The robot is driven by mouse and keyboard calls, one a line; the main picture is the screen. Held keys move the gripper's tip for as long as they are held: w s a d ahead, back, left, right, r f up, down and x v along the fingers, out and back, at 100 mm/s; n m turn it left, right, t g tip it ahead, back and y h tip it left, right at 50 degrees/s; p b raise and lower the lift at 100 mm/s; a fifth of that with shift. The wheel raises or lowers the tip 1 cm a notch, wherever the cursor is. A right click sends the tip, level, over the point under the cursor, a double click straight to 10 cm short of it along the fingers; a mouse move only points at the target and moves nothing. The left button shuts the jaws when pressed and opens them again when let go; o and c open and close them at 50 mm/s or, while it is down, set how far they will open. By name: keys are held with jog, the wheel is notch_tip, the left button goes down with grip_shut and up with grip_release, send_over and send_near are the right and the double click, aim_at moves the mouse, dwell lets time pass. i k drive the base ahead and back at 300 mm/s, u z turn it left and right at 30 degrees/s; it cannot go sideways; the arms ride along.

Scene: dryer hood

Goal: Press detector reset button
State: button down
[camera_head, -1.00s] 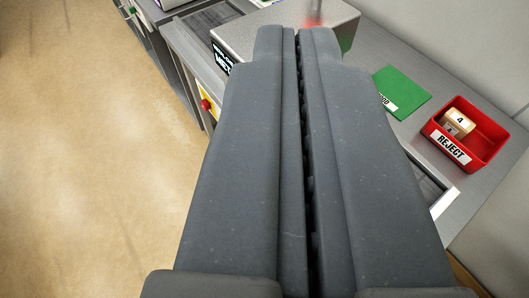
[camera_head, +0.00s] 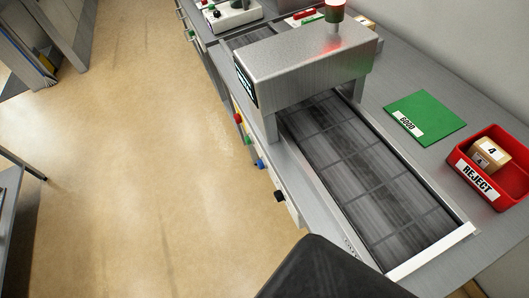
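The metal detector hood (camera_head: 305,62) is a grey metal arch over the conveyor. Its near left side has a dark display (camera_head: 245,88). Below it, along the bench's left side, are a red button (camera_head: 238,118) by a yellow plate, a green button (camera_head: 248,141) and a blue button (camera_head: 260,163). A black knob (camera_head: 279,196) sits lower down. No label names the reset button legibly. The lamp on the hood (camera_head: 335,12) glows red. A dark rounded shape at the bottom edge seems to be part of my arm; no gripper fingers show.
The conveyor belt (camera_head: 365,180) runs toward the lower right, empty on this side. Open floor (camera_head: 140,150) lies left; a table edge stands at far left.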

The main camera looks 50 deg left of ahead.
aim_at(260, 164)
jog(key=u, duration=0.1)
jog(key=k, duration=1)
jog(key=u, duration=0.8)
jog(key=i, duration=1)
jog(key=z, duration=0.05)
